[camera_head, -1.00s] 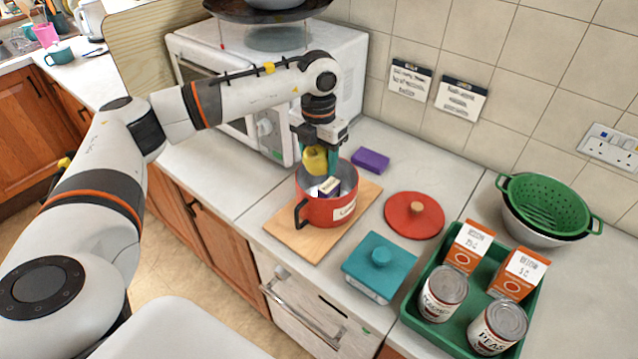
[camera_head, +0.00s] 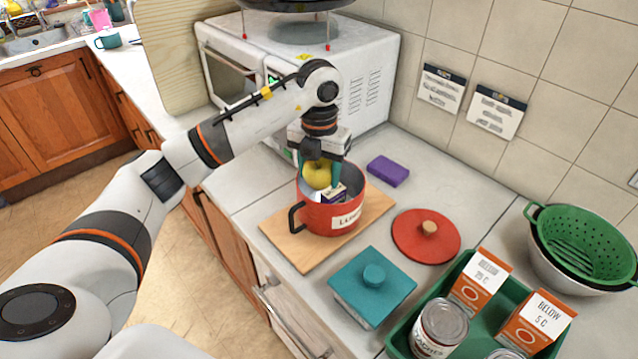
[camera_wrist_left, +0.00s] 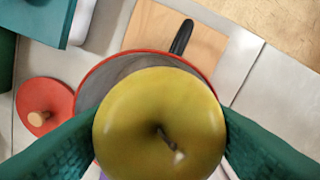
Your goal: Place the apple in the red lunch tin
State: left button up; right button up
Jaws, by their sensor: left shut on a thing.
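The yellow-green apple (camera_head: 317,173) is between the teal fingers of my left gripper (camera_head: 320,172), which is shut on it. It hangs at the mouth of the red lunch tin (camera_head: 345,217), a round red pot with a black handle and a white label. In the left wrist view the apple (camera_wrist_left: 160,124) fills the middle, with the tin's rim (camera_wrist_left: 130,58) behind and below it. A small dark and white box (camera_head: 333,191) shows inside the tin. The apple hides part of the tin's inside. My right gripper is not in view.
The tin stands on a wooden board (camera_head: 290,250). A red lid (camera_head: 425,240), a teal box (camera_head: 370,285), a purple block (camera_head: 388,171) and a green tray (camera_head: 400,340) with cartons and cans are to the right. A white microwave (camera_head: 355,90) stands close behind my gripper.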

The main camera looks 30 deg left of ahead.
aim_at(320, 187)
pick_arm(q)
notch_tip(320, 187, down, 3)
jog(key=shift+d+f+p, duration=0.1)
jog(key=shift+d+p, duration=0.05)
jog(key=shift+p, duration=0.3)
jog(key=shift+f, duration=0.35)
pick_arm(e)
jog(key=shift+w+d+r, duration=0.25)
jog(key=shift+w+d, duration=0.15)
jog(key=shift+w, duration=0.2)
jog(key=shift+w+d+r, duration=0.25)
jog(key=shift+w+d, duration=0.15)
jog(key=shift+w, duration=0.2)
pick_arm(q)
jog(key=shift+f+b, duration=0.4)
jog(key=shift+f, duration=0.05)
jog(key=o, duration=0.8)
jog(key=shift+o, duration=0.2)
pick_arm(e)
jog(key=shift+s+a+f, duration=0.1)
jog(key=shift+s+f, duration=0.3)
